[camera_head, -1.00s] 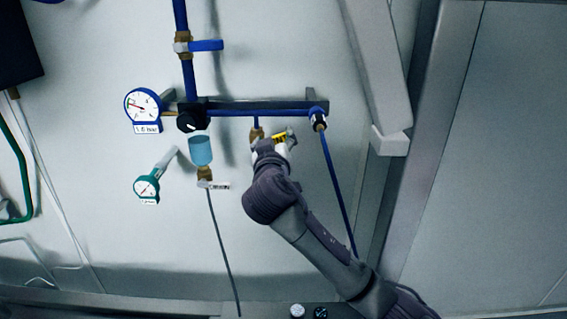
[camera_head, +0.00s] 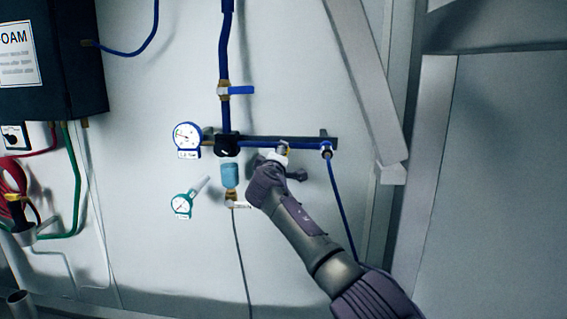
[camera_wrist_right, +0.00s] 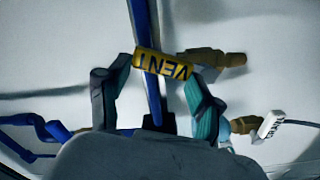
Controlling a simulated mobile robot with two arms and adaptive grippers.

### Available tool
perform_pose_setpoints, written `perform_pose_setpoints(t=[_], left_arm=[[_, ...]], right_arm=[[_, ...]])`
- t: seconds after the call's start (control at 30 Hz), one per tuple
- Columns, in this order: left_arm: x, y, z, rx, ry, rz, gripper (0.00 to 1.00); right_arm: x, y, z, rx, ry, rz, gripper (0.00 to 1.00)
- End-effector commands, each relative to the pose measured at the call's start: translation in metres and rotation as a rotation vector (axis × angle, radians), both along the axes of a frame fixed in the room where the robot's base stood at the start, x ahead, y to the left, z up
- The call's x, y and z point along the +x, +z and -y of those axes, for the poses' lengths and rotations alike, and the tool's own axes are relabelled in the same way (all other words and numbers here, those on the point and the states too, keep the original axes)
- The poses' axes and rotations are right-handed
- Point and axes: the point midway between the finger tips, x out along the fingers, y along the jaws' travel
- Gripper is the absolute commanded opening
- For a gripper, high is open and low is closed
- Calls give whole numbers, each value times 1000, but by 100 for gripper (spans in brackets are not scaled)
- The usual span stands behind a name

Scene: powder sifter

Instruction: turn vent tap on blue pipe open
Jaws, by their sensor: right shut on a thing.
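The yellow vent handle marked VENT (camera_wrist_right: 162,65) lies across the blue pipe (camera_wrist_right: 143,25) in the right wrist view, with a brass fitting (camera_wrist_right: 215,58) beside it. My right gripper (camera_wrist_right: 160,80) has a finger at each end of the handle and is shut on it. In the head view, my right gripper (camera_head: 281,163) is just below the horizontal blue pipe (camera_head: 262,144) and mostly covers the vent tap. The tap's exact angle is hard to tell there. My left gripper is not in view.
A tap with a blue handle (camera_head: 240,90) is on the upright pipe. A pressure gauge (camera_head: 187,137), a light-blue bowl (camera_head: 230,175) and a teal gauge (camera_head: 182,206) are left of my arm. A slanted grey beam (camera_head: 368,85) stands to the right.

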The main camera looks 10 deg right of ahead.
Motion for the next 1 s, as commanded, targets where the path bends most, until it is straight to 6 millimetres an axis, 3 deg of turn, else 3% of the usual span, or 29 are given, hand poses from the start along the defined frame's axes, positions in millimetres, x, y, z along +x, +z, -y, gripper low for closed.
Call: perform_pose_setpoints(t=[0.5, 1.0], left_arm=[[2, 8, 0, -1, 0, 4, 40], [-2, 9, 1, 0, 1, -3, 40]], right_arm=[[5, 6, -18, -336, -1, -89, 2], [6, 6, -21, -404, -2, -105, 2]])
